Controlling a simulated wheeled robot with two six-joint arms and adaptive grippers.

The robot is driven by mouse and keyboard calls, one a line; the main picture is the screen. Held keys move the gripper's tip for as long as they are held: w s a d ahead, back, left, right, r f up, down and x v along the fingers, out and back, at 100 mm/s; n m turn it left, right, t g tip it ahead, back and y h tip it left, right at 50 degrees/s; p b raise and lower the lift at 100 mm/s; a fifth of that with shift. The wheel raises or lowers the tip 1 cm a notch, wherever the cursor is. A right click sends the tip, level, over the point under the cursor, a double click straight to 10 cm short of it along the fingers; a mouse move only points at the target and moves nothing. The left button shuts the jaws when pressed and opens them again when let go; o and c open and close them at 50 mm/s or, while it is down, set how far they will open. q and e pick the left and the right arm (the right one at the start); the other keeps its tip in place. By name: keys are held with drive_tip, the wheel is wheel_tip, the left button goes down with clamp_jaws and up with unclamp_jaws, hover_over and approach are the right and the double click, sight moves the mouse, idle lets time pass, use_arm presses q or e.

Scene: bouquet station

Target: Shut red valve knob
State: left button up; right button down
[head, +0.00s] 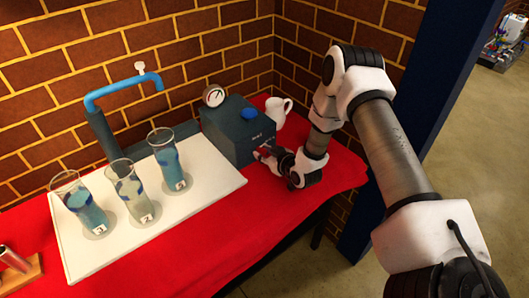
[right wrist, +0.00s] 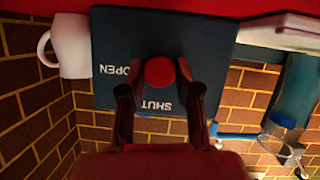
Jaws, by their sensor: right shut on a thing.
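The red valve knob (right wrist: 160,71) is a round knob on the front face of a dark box (head: 238,131). In the right wrist view, which is upside down, the box face carries white words OPEN and SHUT beside the knob. My right gripper (head: 262,152) is at the box front, with its fingers on both sides of the knob, shut on it. In the head view the gripper hides the knob. I see no pointer on the knob, so its turn cannot be told. My left gripper is not in view.
A blue button (head: 249,113) and a gauge (head: 214,95) sit on the box, with a white mug (head: 278,111) beside it. The red table (head: 262,215) is clear in front.

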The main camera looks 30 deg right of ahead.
drive_tip(key=n+h, duration=0.2)
drive_tip(key=shift+a+f+n, duration=0.1)
drive_tip(key=shift+a+n, duration=0.1)
drive_tip(key=shift+n, duration=0.2)
drive_tip(key=n+t+h, duration=0.1)
drive_tip(key=n, duration=0.1)
drive_tip(key=shift+f+n, duration=0.15)
drive_tip(key=shift+n, duration=0.25)
drive_tip(key=n+h, duration=0.1)
drive_tip(key=n+t+h, duration=0.1)
drive_tip(key=n, duration=0.1)
drive_tip(key=shift+a+f, duration=0.15)
drive_tip(key=shift+f, duration=0.05)
drive_tip(key=shift+n+t+h+b, duration=0.4)
drive_tip(key=shift+n+t+b, duration=0.3)
drive_tip(key=shift+n, duration=1.2)
drive_tip(key=c, duration=0.8)
unclamp_jaws()
drive_tip(key=shift+c, duration=0.2)
drive_tip(key=shift+s, duration=0.1)
